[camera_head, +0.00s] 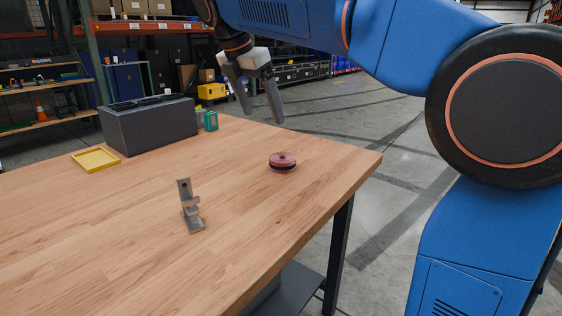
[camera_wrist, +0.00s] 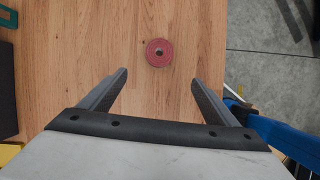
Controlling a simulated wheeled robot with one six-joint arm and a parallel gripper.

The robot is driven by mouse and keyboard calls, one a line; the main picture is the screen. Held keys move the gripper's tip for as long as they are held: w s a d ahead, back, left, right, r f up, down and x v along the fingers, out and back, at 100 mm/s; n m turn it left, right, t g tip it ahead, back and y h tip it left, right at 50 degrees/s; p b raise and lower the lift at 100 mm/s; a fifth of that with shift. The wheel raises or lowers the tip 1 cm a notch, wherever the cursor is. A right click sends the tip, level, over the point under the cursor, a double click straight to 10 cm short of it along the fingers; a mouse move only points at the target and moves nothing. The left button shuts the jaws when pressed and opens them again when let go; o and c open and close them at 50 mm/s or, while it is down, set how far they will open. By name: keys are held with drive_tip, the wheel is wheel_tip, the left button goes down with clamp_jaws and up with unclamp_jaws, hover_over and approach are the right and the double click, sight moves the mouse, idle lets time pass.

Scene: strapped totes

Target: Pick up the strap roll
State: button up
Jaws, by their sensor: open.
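The strap roll (camera_head: 282,162) is a small, dark red round roll with a hole in its middle, lying flat on the wooden table near its right edge. In the wrist view the strap roll (camera_wrist: 159,52) shows from above, beyond the fingertips and roughly midway between them. My gripper (camera_head: 261,106) is open and empty, above the table and apart from the roll. Its two fingers also show in the wrist view, where my gripper (camera_wrist: 157,76) has clear wood between its tips.
A grey bracket-like stand (camera_head: 190,207) stands on the table (camera_head: 110,225) left of the roll. A dark grey bin (camera_head: 150,127), a yellow tray (camera_head: 96,159) and small green items (camera_head: 210,121) sit farther back. The wood around the roll is clear.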

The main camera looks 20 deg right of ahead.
hover_over(280, 158)
drive_tip(key=s+a, duration=0.2)
drive_tip(key=a, duration=0.1)
drive_tip(key=f, duration=1)
drive_tip(key=shift+d+f, duration=0.2)
drive_tip(key=shift+f, duration=0.05)
drive_tip(key=shift+w+d+x, duration=0.1)
drive_tip(key=shift+w+x, duration=0.05)
drive_tip(key=shift+x, duration=1.3)
drive_tip(key=shift+w+d+x, duration=0.1)
drive_tip(key=shift+x, duration=1.35)
drive_tip(key=shift+r, duration=0.2)
drive_tip(key=c, duration=1.2)
